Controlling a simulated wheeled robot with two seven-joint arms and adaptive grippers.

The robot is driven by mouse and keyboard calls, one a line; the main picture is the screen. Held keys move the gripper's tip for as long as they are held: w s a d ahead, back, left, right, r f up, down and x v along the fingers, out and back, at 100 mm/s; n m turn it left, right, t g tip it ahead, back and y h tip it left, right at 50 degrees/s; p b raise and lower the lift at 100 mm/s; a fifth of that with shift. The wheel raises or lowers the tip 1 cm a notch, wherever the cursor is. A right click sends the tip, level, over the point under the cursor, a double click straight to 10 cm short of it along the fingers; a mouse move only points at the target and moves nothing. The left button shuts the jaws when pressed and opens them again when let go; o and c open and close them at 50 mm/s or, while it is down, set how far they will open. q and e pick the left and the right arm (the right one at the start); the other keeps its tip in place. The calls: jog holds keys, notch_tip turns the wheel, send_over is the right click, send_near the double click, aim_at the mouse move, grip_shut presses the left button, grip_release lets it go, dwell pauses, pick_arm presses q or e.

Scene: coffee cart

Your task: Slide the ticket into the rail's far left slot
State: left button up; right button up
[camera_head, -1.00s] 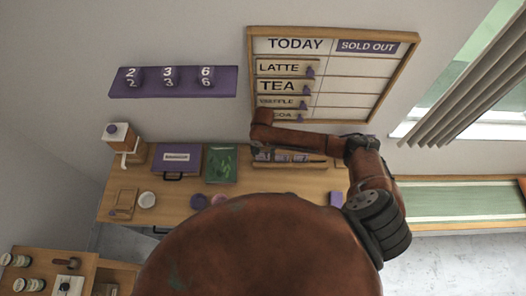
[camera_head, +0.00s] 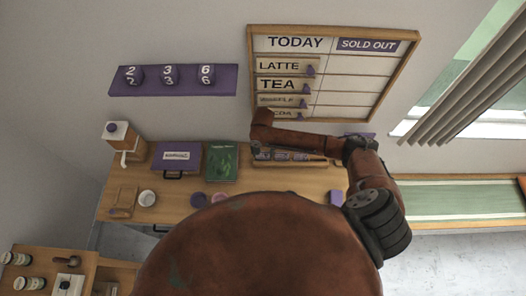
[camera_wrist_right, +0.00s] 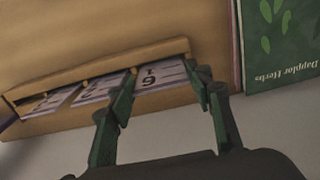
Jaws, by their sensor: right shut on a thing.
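The wooden ticket rail (camera_head: 312,163) stands on the counter below the menu board, and it also shows in the right wrist view (camera_wrist_right: 60,122). In that view it holds several white printed tickets in a row. My right gripper (camera_wrist_right: 160,84) is shut on the ticket (camera_wrist_right: 160,73) at the rail's right end there, beside the green book. That end is the rail's left end in the head view. The ticket's lower part looks to be within the rail; how deep it sits I cannot tell. In the head view my right arm hides most of the gripper. My left gripper is not in view.
The green book (camera_head: 222,162) lies just left of the rail, with a purple case (camera_head: 178,158) beyond it. The menu board (camera_head: 335,75) hangs above. A white cup (camera_head: 147,198) and purple round items (camera_head: 199,200) stand on the counter's left and middle.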

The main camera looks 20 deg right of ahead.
jog(key=shift+f, duration=0.25)
jog(key=o, duration=0.8)
notch_tip(320, 180, up, 12)
dwell(0.5)
dwell(0.5)
